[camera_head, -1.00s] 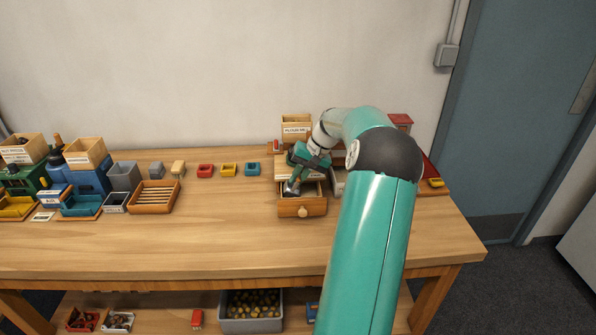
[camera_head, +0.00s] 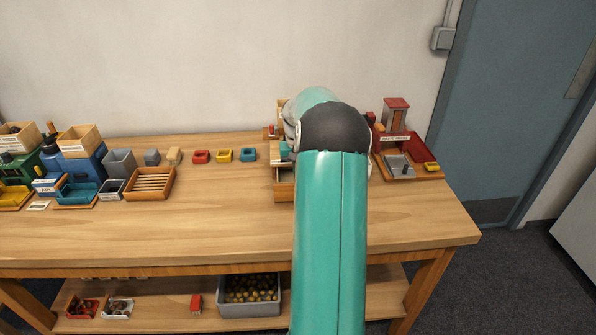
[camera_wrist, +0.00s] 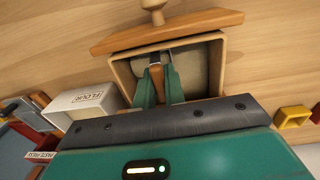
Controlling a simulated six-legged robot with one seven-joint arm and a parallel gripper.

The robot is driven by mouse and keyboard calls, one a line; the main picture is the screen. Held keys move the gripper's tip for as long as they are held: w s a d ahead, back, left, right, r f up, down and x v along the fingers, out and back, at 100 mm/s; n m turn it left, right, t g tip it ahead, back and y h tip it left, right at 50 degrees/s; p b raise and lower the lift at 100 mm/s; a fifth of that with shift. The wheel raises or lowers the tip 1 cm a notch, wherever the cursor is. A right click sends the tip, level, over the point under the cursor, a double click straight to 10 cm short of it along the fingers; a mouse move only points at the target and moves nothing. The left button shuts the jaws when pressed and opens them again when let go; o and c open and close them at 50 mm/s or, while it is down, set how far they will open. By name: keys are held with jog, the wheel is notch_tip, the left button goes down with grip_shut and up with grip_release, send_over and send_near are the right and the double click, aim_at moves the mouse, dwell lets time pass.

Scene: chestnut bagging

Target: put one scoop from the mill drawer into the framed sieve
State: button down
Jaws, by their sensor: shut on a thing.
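The mill drawer is pulled open, with a wooden front and round knob, and shows in the wrist view (camera_wrist: 118,74). It holds a pale, flour-like fill. In the head view only its left part (camera_head: 284,191) shows beside my arm. My gripper (camera_wrist: 158,84) reaches into the drawer, its green fingers shut on the scoop (camera_wrist: 156,73), of which a narrow brown and grey part shows. Whether the scoop carries any fill cannot be told. In the head view my arm hides my gripper.
A white box labelled FLOUR (camera_wrist: 82,104) stands beside the drawer. Small red (camera_head: 201,157), yellow (camera_head: 224,155) and blue (camera_head: 248,155) trays line the table's back. The table's front middle (camera_head: 220,220) is clear.

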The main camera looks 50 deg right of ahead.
jog(key=shift+w+a+r, duration=0.1)
jog(key=shift+a+r, duration=0.05)
jog(key=shift+r, duration=0.8)
jog(key=shift+w+a+r, duration=0.1)
jog(key=shift+w+r, duration=0.1)
jog(key=shift+r, duration=0.45)
jog(key=shift+w+a+r, duration=0.1)
jog(key=shift+r, duration=2.55)
